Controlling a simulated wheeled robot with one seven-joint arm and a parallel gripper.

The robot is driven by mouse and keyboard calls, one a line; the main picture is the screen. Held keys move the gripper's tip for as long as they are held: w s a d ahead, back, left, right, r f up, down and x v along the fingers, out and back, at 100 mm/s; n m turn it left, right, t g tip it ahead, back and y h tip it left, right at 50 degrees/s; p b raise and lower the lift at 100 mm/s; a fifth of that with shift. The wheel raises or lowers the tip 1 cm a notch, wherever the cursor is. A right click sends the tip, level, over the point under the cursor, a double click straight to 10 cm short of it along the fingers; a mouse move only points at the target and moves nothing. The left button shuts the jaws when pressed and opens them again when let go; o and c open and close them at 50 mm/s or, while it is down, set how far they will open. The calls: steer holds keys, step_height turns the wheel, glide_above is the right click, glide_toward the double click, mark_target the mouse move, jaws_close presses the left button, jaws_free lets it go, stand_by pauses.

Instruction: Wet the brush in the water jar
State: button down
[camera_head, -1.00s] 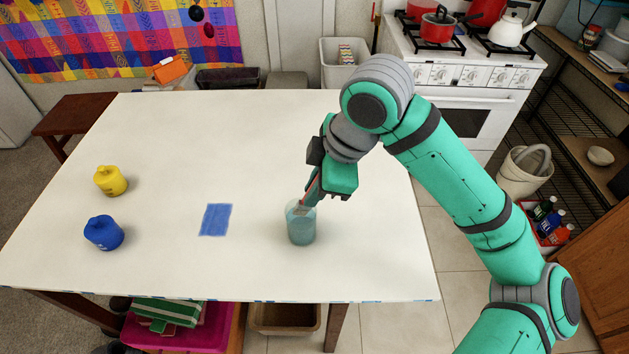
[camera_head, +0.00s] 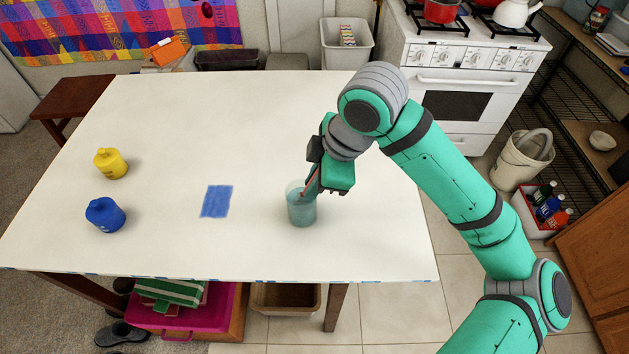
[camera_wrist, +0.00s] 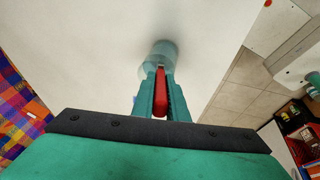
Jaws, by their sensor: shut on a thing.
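The water jar (camera_head: 302,209) is a clear cup with bluish water, upright on the white table (camera_head: 150,240) right of its middle. My gripper (camera_head: 312,185) is over the jar's right side, tilted, and shut on the brush. The brush's red handle (camera_wrist: 161,92) shows between the fingers in the wrist view, and the jar (camera_wrist: 163,50) lies just beyond it. In the head view a thin part of the brush (camera_head: 305,187) slants down into the jar's mouth. The bristles are hidden, so I cannot tell how deep they are.
A blue painted square (camera_head: 215,201) lies on the table left of the jar. A yellow pot (camera_head: 110,163) and a blue pot (camera_head: 105,214) stand at the far left. The table between them is clear. A stove (camera_head: 470,75) stands behind at the right.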

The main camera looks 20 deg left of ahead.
steer(key=shift+w+f, duration=0.2)
steer(key=shift+f, duration=0.15)
stand_by(0.7)
steer(key=shift+d+f, duration=0.1)
steer(key=shift+d, duration=0.1)
steer(key=shift+s+a, duration=0.1)
steer(key=shift+a, duration=0.15)
steer(key=shift+d+f, duration=0.1)
steer(key=shift+d, duration=0.05)
stand_by(0.6)
